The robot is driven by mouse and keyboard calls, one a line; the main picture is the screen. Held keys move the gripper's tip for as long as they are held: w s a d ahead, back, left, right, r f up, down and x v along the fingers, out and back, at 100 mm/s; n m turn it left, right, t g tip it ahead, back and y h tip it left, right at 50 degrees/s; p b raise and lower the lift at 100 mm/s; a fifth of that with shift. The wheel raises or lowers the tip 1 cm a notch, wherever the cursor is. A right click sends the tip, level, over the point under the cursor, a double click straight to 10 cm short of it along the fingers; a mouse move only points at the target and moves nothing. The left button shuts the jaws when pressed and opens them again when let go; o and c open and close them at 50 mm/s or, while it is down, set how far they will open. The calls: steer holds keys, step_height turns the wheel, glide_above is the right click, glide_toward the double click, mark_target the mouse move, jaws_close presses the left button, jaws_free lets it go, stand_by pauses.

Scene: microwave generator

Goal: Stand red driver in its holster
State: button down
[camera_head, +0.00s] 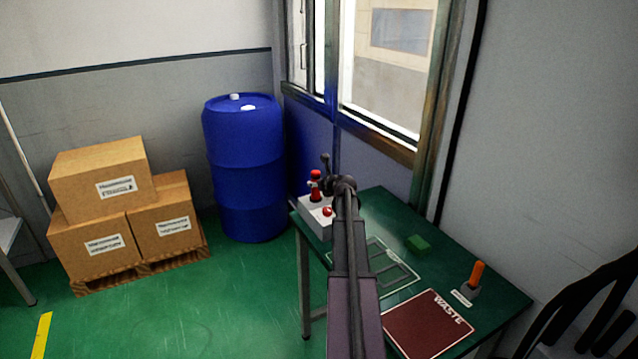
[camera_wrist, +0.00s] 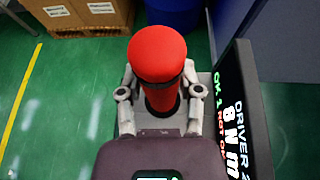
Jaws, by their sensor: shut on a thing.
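The red driver (camera_wrist: 158,55) stands upright between the fingers of my gripper (camera_wrist: 159,93) in the wrist view. The fingers are shut on it just below its wide red cap. In the head view the red driver (camera_head: 315,186) shows at or above a grey-white box (camera_head: 312,220) at the table's far left corner, beside my gripper (camera_head: 325,183). Its lower end is hidden, so I cannot tell whether it sits in a holster there or is held just above.
A dark display (camera_wrist: 236,110) with text reading DRIVER 2 and 8 Nm stands close to the right of my gripper.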

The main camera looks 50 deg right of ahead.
steer(key=shift+f, duration=0.1)
steer(key=shift+c, duration=1)
jaws_free()
steer(key=shift+w, duration=0.1)
